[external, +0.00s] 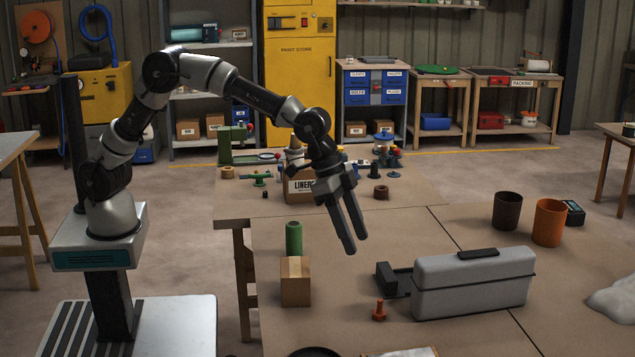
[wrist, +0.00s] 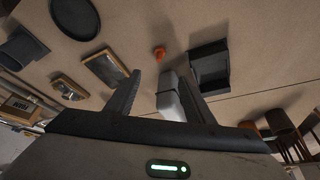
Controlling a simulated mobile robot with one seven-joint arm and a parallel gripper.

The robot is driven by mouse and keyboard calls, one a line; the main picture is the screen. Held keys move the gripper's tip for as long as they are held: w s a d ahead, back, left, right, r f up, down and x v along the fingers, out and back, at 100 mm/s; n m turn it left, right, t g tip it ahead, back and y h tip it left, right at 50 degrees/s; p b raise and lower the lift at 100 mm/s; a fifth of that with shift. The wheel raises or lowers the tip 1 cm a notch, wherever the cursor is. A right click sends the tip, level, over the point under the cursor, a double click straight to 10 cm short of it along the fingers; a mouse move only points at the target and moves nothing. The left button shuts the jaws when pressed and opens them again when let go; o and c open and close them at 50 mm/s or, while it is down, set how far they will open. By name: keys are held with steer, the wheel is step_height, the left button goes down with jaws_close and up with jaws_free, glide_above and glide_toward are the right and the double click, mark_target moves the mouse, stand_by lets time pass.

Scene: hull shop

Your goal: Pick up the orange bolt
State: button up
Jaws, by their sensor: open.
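The orange bolt (external: 379,310) stands on the brown tabletop, close to the left end of a grey toolbox (external: 475,285). It also shows small in the wrist view (wrist: 159,53), beyond the fingertips and roughly between their lines. My gripper (external: 356,244) is open, angled downward above the table, behind the bolt in the external view and apart from it. In the wrist view my gripper (wrist: 160,76) has its two dark fingers spread, and neither touches the bolt.
A black open holder (external: 393,280) sits just behind the bolt, against the toolbox. A cardboard box (external: 296,281) and a green cylinder (external: 294,238) stand to the left. Dark and orange cups (external: 549,222) stand at the right. Bare tabletop lies left of the bolt.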

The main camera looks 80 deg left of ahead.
mark_target(379, 300)
steer(key=b+x, duration=0.1)
steer(key=x, duration=1.2)
steer(key=shift+b, duration=0.35)
steer(key=shift+b+x, duration=0.45)
steer(key=shift+x, duration=1.95)
steer(key=shift+w+d, duration=0.1)
steer(key=c, duration=1.1)
